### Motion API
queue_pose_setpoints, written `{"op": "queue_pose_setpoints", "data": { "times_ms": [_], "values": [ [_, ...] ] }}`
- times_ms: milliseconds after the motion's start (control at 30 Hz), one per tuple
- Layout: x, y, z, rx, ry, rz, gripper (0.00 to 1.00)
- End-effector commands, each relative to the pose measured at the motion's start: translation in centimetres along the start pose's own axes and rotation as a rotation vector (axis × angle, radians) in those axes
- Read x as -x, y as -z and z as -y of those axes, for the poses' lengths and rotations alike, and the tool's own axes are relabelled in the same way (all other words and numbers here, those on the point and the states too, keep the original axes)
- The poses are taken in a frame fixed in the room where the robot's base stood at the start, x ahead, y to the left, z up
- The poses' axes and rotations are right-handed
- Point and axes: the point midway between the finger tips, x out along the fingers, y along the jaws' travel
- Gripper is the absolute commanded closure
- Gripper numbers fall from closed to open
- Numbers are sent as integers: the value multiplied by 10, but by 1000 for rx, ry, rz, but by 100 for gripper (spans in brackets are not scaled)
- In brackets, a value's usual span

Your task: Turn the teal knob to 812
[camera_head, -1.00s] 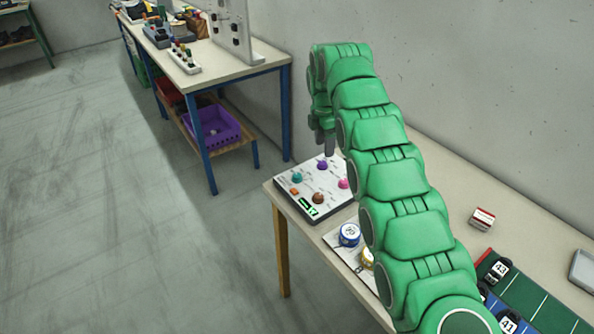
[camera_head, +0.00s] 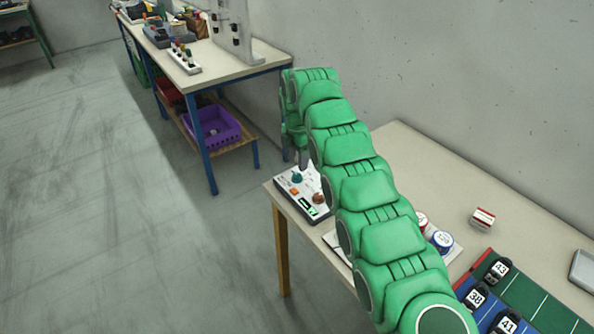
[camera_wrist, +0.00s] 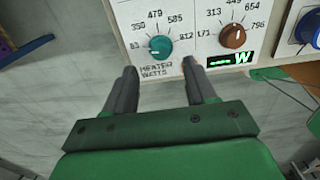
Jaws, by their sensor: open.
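The teal knob (camera_wrist: 156,49) sits on a white panel (camera_wrist: 190,12); it also shows in the head view (camera_head: 297,177). Printed around it are 83, several middle numbers and, on its right, 812; "HEATER WATTS" is below. I cannot tell for sure which number its pointer faces. A lit green display (camera_wrist: 231,60) reads dashes and W. My gripper (camera_wrist: 160,68) is open and empty. In the wrist view its two fingertips lie just below the knob, one to each side, apart from it. In the head view my gripper (camera_head: 294,162) is above the panel, and my arm hides part of it.
A brown knob (camera_wrist: 232,36) with its own numbers is right of the teal one, close to my right finger. A blue round part (camera_wrist: 308,28) is further right. In the head view, an orange square (camera_head: 294,190) is near the teal knob.

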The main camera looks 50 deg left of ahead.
Motion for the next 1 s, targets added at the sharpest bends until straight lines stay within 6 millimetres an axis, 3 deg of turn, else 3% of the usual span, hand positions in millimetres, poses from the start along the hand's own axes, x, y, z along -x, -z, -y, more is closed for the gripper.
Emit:
{"op": "queue_pose_setpoints", "data": {
  "times_ms": [500, 1000],
  "values": [
    [-47, 1, 1, 0, 4, -3, 44],
    [-55, 1, 1, 0, 3, -2, 47]
  ]
}}
